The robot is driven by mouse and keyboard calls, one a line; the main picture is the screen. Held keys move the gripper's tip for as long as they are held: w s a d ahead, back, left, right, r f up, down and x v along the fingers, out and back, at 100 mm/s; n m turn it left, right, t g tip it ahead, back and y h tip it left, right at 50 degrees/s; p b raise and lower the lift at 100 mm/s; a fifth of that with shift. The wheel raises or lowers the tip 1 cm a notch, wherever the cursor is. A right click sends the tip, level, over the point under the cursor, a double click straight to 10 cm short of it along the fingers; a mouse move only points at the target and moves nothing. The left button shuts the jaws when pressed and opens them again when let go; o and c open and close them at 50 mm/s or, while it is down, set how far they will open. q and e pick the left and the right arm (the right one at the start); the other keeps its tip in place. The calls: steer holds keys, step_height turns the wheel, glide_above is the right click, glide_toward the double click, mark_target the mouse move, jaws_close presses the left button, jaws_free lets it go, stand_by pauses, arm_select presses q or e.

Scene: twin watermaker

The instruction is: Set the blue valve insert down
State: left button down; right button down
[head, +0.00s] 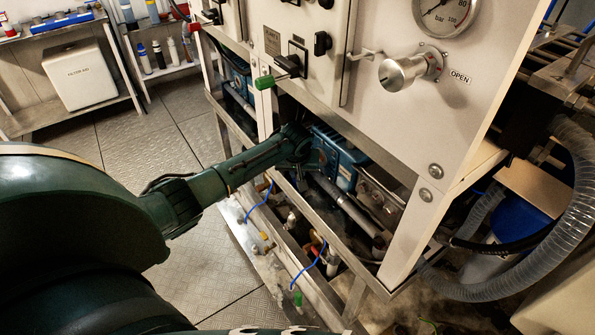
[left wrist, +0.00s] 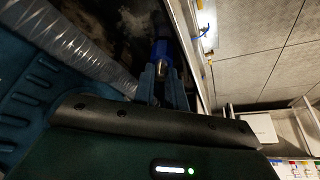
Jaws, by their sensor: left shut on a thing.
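My left gripper (left wrist: 162,75) is shut on the blue valve insert (left wrist: 161,49), which shows between and beyond the fingers in the left wrist view. A pale metallic end of the insert shows between the fingertips. In the head view my left arm reaches in from the left, and the gripper (head: 306,160) is inside the lower bay of the machine, beside a blue housing (head: 338,158). The insert cannot be made out in the head view. Whether it touches anything is too dark to tell. My right gripper is not in view.
The machine's pale frame rail (head: 327,252) runs below the gripper. Grey pipe (head: 347,208) and valves with thin blue hoses (head: 304,276) crowd the bay. A ribbed clear hose (head: 571,215) hangs at right. The floor (head: 150,150) at left is clear. A white filter-aid box (head: 83,75) stands on a shelf.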

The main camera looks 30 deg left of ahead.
arm_select(q)
steer(key=shift+f, duration=0.1)
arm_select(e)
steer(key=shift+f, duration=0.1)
arm_select(q)
steer(key=c, duration=1.4)
jaws_free()
steer(key=shift+c, duration=0.2)
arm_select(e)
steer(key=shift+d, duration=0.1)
arm_select(q)
steer(key=shift+r, duration=0.35)
steer(key=p+v, duration=0.1)
steer(key=v, duration=0.6)
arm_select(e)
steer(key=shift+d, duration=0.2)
arm_select(q)
steer(key=shift+s+d, duration=0.1)
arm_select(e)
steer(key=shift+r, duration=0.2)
